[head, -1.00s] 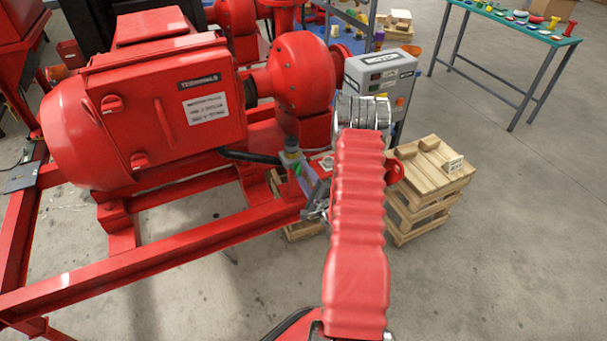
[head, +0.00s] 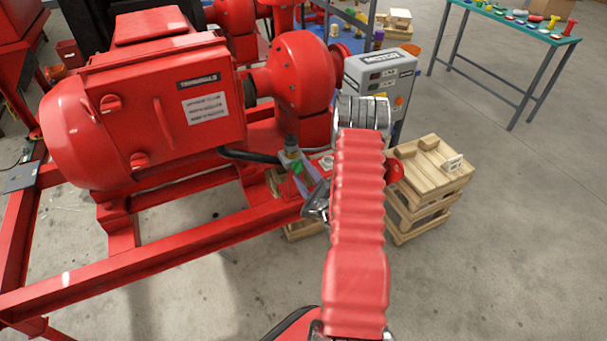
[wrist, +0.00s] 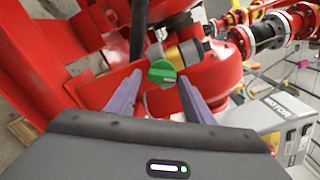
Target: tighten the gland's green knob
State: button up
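The gland's green knob (wrist: 162,73) shows in the wrist view, a round knob with a raised grip bar. My gripper (wrist: 159,82) is open, with one purple-grey finger on each side of the knob and gaps visible between. I cannot tell how far the fingertips reach past the knob's face. In the head view only a small green patch of the knob (head: 298,168) shows beside my gripper (head: 307,182). My red arm hides part of the gripper there.
The red motor (head: 160,110) and its skid rail (head: 160,245) stand close on the left. A dark cable (wrist: 138,30) runs near the knob. The grey motor control box (head: 381,75) and wooden crates (head: 430,175) are on the right. Open floor lies beyond.

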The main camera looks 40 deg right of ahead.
jog(key=shift+o, duration=0.5)
jog(key=shift+r, duration=0.1)
jog(key=v, duration=1.3)
jog(key=shift+s, duration=0.4)
